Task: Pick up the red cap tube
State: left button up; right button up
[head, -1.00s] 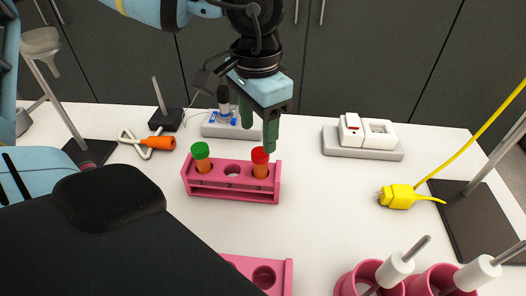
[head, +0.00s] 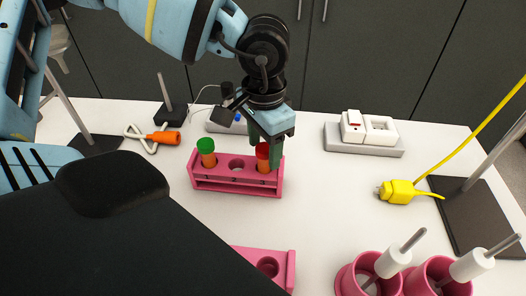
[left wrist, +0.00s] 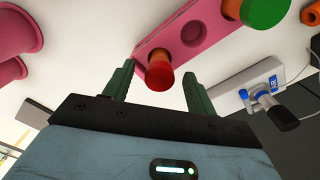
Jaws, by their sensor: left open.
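The red cap tube (head: 262,153) stands upright in the right-hand hole of the pink rack (head: 237,185). It also shows in the left wrist view (left wrist: 159,76), with its red cap between the two fingers. My left gripper (head: 263,160) is open, with its green fingers down on either side of the red cap tube. In the left wrist view the fingers (left wrist: 157,90) stand apart from the cap with a gap on each side. A green cap tube (head: 207,151) stands in the left hole. The middle hole is empty. My right gripper is not in view.
A second pink rack (head: 290,262) lies nearer, partly hidden by my dark body part. Pink cups (head: 360,275) with white-handled tools stand at front right. A yellow plug (head: 397,191) and a white socket block (head: 365,143) are to the right. The table between is clear.

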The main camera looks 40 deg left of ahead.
pick_arm(q)
jog(key=shift+f, duration=0.9)
jog(key=c, duration=1.1)
notch_tip(320, 180, up, 10)
jog(key=shift+r+b, duration=0.1)
jog(key=shift+b, duration=0.3)
